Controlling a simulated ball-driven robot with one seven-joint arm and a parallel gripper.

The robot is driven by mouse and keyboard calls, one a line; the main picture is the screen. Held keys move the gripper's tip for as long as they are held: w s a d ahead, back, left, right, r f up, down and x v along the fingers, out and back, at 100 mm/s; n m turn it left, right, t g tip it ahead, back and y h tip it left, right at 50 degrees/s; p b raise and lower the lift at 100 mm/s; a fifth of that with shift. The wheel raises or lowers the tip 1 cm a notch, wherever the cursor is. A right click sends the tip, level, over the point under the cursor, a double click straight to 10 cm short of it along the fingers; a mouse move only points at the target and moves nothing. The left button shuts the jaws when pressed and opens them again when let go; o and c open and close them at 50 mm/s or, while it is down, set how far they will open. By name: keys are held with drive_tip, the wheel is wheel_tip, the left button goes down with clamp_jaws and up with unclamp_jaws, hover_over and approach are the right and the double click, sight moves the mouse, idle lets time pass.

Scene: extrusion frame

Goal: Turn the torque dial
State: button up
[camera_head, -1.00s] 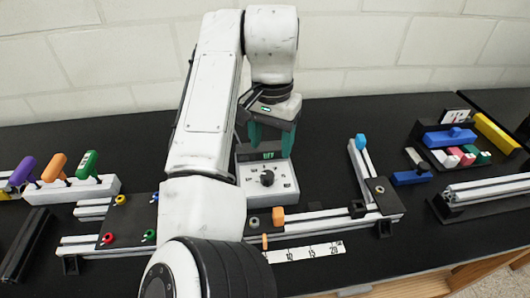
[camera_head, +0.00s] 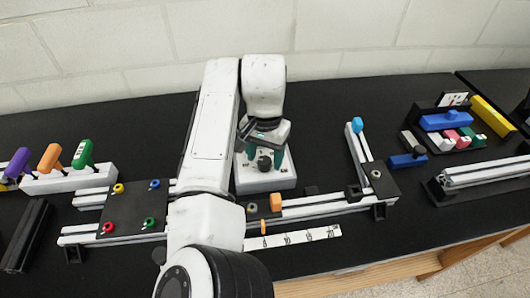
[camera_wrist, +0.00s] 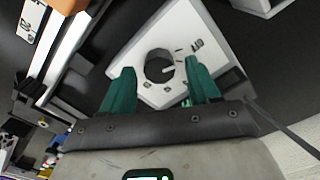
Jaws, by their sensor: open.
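The torque dial (camera_wrist: 160,66) is a round black knob on a white box (camera_head: 250,183) on the black table. A pale pointer mark on the knob and printed marks beside it show in the wrist view. My gripper (camera_wrist: 160,88) is open, its two green fingers apart and pointing at the box, one on each side of the knob as seen there. In the head view my gripper (camera_head: 264,158) is low over the box, with the dial (camera_head: 265,164) between or just in front of the fingers. I cannot tell whether the fingers touch it.
A rack of coloured handles (camera_head: 70,178) is left, and a tray of coloured blocks (camera_head: 450,135) is far right.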

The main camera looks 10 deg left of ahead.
drive_tip(key=shift+f, duration=0.1)
drive_tip(key=shift+c, duration=0.4)
drive_tip(key=c, duration=1)
drive_tip(key=shift+o, duration=0.2)
drive_tip(key=m+p, duration=0.2)
drive_tip(key=m, duration=0.1)
drive_tip(key=shift+d+m, duration=0.1)
drive_tip(key=shift+m, duration=0.2)
drive_tip(key=shift+m+p, duration=0.4)
drive_tip(key=shift+m, duration=1.1)
drive_tip(key=o, duration=1)
